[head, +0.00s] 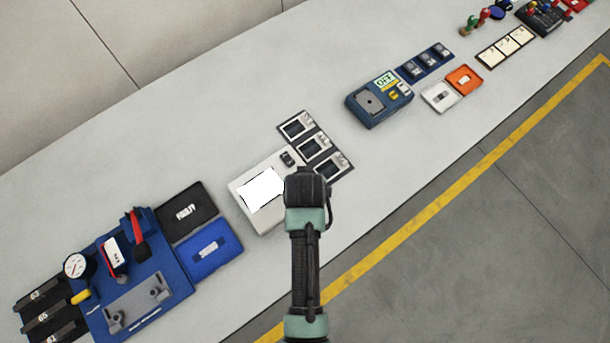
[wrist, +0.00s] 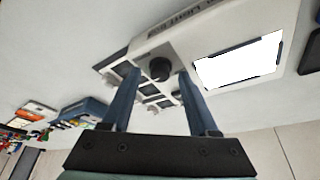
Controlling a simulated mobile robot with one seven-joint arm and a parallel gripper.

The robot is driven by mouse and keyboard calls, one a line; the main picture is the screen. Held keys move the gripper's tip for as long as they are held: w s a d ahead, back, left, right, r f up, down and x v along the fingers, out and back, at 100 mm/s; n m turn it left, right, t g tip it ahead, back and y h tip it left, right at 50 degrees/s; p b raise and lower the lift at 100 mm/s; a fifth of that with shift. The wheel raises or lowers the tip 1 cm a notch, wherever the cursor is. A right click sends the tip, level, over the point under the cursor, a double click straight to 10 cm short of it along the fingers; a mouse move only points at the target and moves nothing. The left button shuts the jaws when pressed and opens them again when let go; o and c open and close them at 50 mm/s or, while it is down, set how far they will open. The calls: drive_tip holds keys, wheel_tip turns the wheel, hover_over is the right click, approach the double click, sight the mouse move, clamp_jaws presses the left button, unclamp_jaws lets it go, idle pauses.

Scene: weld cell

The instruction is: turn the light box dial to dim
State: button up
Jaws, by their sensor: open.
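The light box (head: 262,221) is a pale box with a bright white lit screen (head: 262,190), on the long bench left of my arm in the head view. The wrist view shows the box (wrist: 150,47) and its lit screen (wrist: 238,62). The black round dial (wrist: 160,69) stands beside the screen there, between the two fingers of my open gripper (wrist: 159,76). I cannot tell whether the fingers touch it. My wrist covers that corner of the box in the head view, hiding the dial and fingertips. The dial's setting is not readable.
Framed dark cards (head: 318,146) lie just behind the box, with a small dark part (head: 287,158) near them. A blue fixture (head: 177,275) and a blue tray (head: 226,264) stand to the left. A blue device (head: 368,113) stands to the right.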

clamp_jaws()
idle(0.4)
drive_tip(key=n, duration=0.2)
drive_tip(key=n+y+p, duration=0.1)
drive_tip(key=shift+w+d+n+y, duration=0.1)
drive_tip(key=shift+d+n+y, duration=0.1)
drive_tip(key=shift+n+y, duration=0.15)
drive_tip(key=n+g+y, duration=0.1)
drive_tip(key=n, duration=0.2)
drive_tip(key=shift+w+d+n+b, duration=0.1)
drive_tip(key=shift+n+b, duration=0.2)
drive_tip(key=shift+n, duration=0.05)
drive_tip(key=n, duration=0.2)
drive_tip(key=n+g+y+b, duration=0.1)
drive_tip(key=n, duration=0.1)
drive_tip(key=shift+w+d+f+n+b, duration=0.1)
drive_tip(key=shift+w+d+n+b, duration=0.05)
drive_tip(key=shift+n+b, duration=0.15)
drive_tip(key=shift+w+n+g+y+b, duration=0.15)
drive_tip(key=shift+n+g+b, duration=0.35)
drive_tip(key=shift+n, duration=0.55)
drive_tip(key=shift+s+n+g+y+b, duration=0.15)
drive_tip(key=shift+n+g+b, duration=0.3)
drive_tip(key=shift+n, duration=0.6)
drive_tip(key=shift+w, duration=0.1)
